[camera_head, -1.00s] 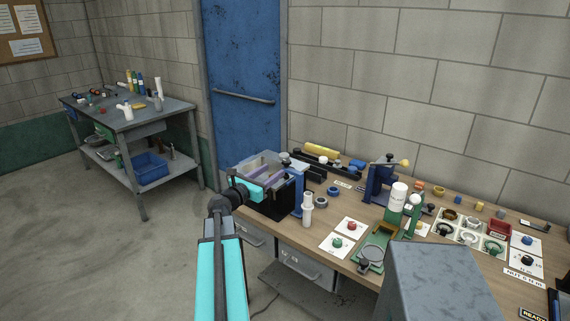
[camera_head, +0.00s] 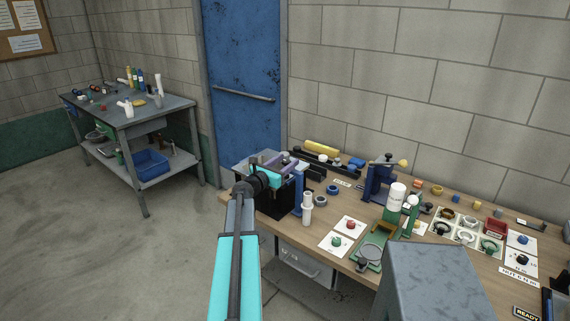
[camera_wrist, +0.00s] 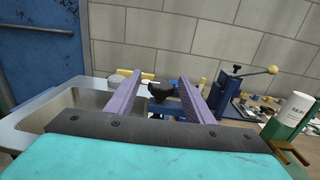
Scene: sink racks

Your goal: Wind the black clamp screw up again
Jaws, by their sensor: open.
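The black clamp screw shows as a black knob (camera_wrist: 161,90) in the wrist view, on top of a blue clamp (camera_wrist: 168,107). In the head view the blue clamp (camera_head: 298,180) stands at the bench's left part, beside the sink, and the knob (camera_head: 285,155) is small. My gripper (camera_wrist: 158,79) is open, its two purple fingers pointing forward, one on each side of the knob in the picture. I cannot tell whether either finger touches it. In the head view my gripper (camera_head: 282,162) is at the clamp's top, and my wrist partly hides the sink.
A metal sink basin (camera_wrist: 62,112) lies left of the fingers. A blue press (camera_head: 380,185) with a yellow-knobbed lever and a white bottle (camera_head: 397,195) stand to the right. A white cylinder (camera_head: 307,205) stands just in front of the clamp. Several small parts lie farther right.

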